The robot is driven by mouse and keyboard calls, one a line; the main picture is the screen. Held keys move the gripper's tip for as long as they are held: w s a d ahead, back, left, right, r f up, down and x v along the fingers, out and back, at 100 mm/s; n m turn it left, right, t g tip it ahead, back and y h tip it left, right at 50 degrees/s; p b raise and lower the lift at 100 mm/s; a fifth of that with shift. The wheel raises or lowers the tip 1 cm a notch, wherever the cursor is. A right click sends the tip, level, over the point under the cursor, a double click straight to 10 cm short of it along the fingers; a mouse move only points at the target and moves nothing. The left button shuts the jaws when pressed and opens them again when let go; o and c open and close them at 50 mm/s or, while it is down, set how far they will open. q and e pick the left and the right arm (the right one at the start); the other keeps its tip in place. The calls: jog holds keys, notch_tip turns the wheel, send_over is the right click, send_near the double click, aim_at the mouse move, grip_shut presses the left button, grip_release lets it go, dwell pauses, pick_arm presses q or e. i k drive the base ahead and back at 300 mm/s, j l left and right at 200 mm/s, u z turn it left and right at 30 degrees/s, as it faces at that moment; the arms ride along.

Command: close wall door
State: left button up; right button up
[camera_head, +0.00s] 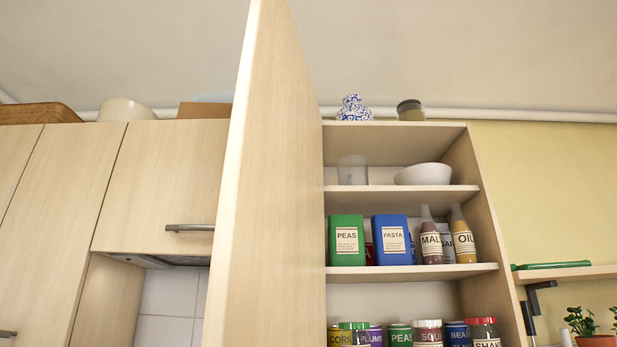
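The wall cabinet (485,215) on the right has its light wooden door (270,200) swung wide open, sticking out toward me. The door is hinged at the cabinet's left side and hides that edge. Neither of my grippers shows in the head view, and nothing touches the visible part of the door. The door's lower end is cut off by the bottom of the picture. Its handle is not visible.
A closed cabinet (160,190) stands left. A plant (581,322) and a small shelf (570,274) are at right.

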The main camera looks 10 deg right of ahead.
aim_at(267, 287)
jog(key=z, duration=1.25)
jog(key=k+j, duration=0.1)
jog(key=j, duration=0.3)
jog(key=j+z, duration=0.1)
jog(key=j, duration=0.35)
jog(key=k+j, duration=0.15)
jog(key=j, duration=0.25)
jog(key=k+j+z, duration=0.1)
jog(key=j, duration=0.3)
jog(key=l+z, duration=0.15)
jog(key=l, duration=0.35)
